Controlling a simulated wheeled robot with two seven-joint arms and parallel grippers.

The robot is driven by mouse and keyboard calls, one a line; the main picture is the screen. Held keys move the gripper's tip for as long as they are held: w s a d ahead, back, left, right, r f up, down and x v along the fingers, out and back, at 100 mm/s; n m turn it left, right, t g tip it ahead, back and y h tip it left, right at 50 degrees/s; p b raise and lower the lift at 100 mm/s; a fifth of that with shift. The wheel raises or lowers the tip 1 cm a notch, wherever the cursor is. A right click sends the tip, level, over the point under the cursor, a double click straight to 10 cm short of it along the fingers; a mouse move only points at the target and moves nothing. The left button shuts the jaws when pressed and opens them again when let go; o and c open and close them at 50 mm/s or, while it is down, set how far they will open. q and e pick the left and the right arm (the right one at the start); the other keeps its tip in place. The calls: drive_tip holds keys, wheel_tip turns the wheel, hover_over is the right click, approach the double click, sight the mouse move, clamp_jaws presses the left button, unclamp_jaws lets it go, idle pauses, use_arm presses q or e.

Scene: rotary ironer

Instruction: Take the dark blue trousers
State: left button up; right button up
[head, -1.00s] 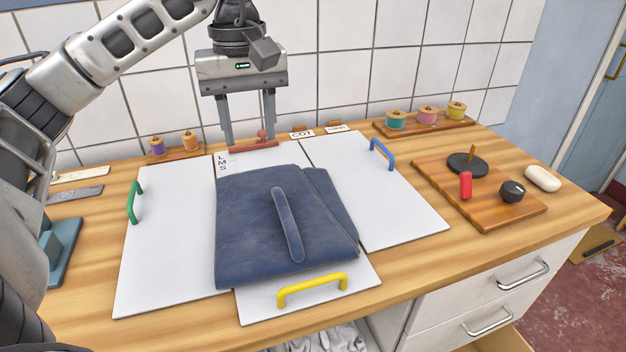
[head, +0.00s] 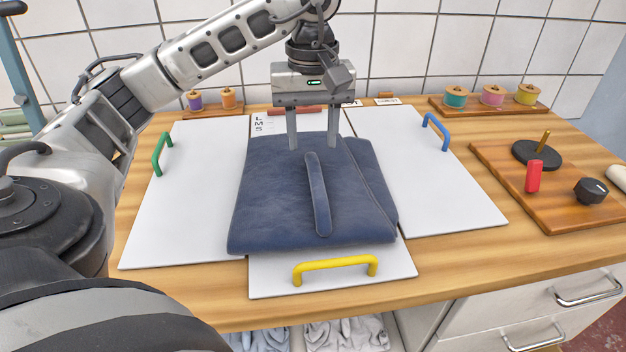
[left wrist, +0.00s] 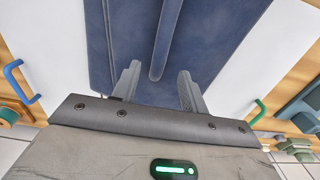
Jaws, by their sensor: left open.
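The dark blue trousers (head: 275,200) lie folded in a flat bundle on the white folding board, with a raised strip (head: 319,200) along the middle. My left gripper (head: 314,146) is open and empty, pointing down at the far edge of the trousers. Its two fingers overlap that edge in the head view; I cannot tell whether they touch the cloth. In the left wrist view the trousers (left wrist: 125,35) fill the space beyond the open left gripper (left wrist: 158,82), and the strip (left wrist: 165,40) ends between the fingers. My right gripper is not in view.
The board's panels carry green (head: 161,153), blue (head: 436,131) and yellow (head: 335,270) handles. Thread spools (head: 492,96) stand along the tiled wall. A wooden board (head: 550,190) with a red piece and a black knob is at the right. Crumpled cloth (head: 345,334) lies under the counter.

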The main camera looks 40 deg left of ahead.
sight(313, 161)
use_arm(q)
wheel_tip(313, 161, down, 4)
drive_tip(key=shift+f, duration=0.25)
clamp_jaws()
drive_tip(key=shift+w+r, duration=0.1)
idle(1.3)
